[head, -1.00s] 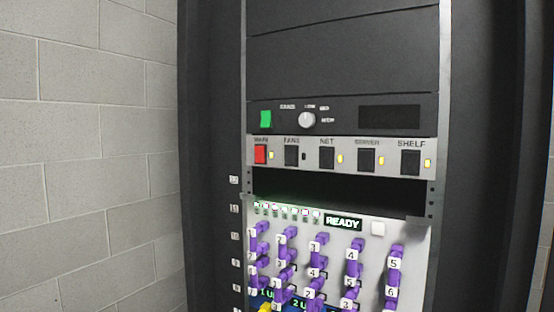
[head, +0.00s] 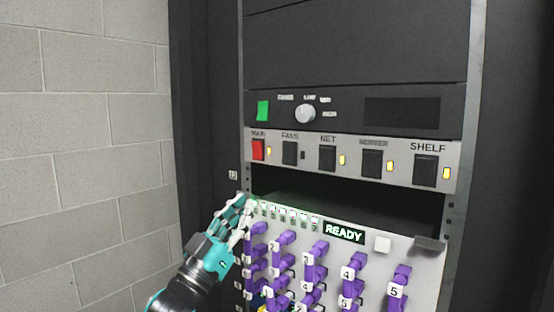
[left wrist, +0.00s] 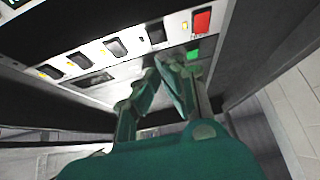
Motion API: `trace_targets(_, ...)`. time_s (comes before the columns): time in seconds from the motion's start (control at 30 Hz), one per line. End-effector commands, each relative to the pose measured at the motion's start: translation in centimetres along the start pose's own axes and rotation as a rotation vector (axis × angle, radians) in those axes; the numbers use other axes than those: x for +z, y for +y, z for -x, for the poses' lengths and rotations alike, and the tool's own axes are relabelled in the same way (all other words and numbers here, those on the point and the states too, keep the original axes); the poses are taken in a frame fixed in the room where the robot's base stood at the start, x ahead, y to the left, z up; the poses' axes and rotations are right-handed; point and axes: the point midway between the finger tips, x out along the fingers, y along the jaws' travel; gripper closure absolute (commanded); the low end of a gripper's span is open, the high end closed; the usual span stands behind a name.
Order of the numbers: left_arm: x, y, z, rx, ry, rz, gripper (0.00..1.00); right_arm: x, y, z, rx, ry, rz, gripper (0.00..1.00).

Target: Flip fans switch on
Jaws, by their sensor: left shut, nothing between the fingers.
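The fans switch (head: 290,153) is a black rocker on the silver switch strip, second from the left under the label FANS. The small lamp (head: 303,155) beside it is dark. The fans switch also shows in the left wrist view (left wrist: 156,33), next to the red main switch. My left gripper (head: 246,204) is shut and empty, below and left of the fans switch, near the dark gap under the strip. In the left wrist view its fingers (left wrist: 167,68) point toward the strip and do not visibly touch the switch. My right gripper is out of view.
The red main switch (head: 258,150) is left of the fans switch; the net switch (head: 327,158) is right of it. Their lamps glow yellow. A panel with a knob (head: 306,114) is above. Purple plugs (head: 318,252) and a READY display (head: 344,232) are below.

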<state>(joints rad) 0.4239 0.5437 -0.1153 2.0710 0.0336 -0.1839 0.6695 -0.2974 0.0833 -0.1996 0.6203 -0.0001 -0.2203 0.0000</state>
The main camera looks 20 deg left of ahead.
Motion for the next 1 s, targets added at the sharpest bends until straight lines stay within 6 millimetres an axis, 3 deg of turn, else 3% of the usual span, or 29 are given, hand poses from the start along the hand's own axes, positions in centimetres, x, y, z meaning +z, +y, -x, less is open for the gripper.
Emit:
trace_targets(0.13,-1.9,0.8,-0.2,0.021,0.032,0.001,1.0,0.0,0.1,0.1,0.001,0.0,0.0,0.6)
trace_targets(0.57,-2.1,0.8,-1.0,0.02,0.033,0.001,1.0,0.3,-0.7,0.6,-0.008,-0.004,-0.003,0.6)
trace_targets(0.67,-2.3,0.8,-2.4,0.021,0.034,0.002,1.0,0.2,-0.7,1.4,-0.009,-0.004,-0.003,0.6)
trace_targets(1.0,-2.7,1.0,-9.7,0.02,0.033,0.003,1.0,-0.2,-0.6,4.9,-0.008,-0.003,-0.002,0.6)
